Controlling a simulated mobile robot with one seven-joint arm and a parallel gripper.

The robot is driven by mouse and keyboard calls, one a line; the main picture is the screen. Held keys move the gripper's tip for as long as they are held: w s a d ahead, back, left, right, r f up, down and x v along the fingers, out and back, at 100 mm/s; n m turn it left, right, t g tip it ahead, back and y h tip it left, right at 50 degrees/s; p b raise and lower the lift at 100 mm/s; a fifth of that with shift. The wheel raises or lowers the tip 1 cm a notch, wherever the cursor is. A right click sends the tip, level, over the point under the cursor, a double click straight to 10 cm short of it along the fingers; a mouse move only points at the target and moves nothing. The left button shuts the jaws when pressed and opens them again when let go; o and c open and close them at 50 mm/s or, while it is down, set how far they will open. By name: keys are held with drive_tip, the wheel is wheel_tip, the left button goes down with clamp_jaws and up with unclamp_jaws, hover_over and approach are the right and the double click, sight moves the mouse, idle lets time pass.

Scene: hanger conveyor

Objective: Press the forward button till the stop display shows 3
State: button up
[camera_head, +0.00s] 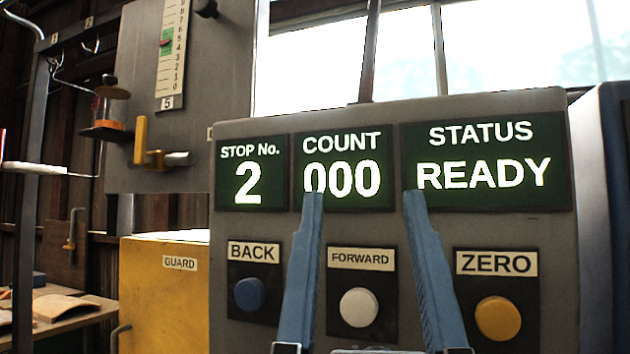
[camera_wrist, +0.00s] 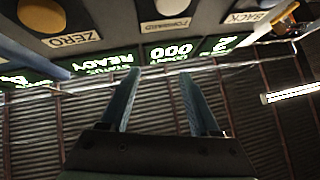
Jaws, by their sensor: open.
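The stop display (camera_head: 248,174) reads 2 on a dark green panel. The forward button (camera_head: 359,307) is a round white knob under a FORWARD label, and it also shows at the top of the wrist view (camera_wrist: 171,6). My gripper (camera_head: 360,195) is open and empty, its blue fingers spread in front of the panel. In the head view the white button shows between the fingers, with the fingertips above it near the count display. In the wrist view the fingertips (camera_wrist: 158,72) point towards the displays. I cannot tell how far they are from the panel.
A blue BACK button (camera_head: 249,294) is left of the forward button and a yellow ZERO button (camera_head: 498,318) is right of it. The count display (camera_head: 343,180) reads 000 and the status display (camera_head: 483,173) reads READY. A yellow GUARD box (camera_head: 163,295) stands at the left.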

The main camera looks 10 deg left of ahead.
clamp_jaws()
idle(1.4)
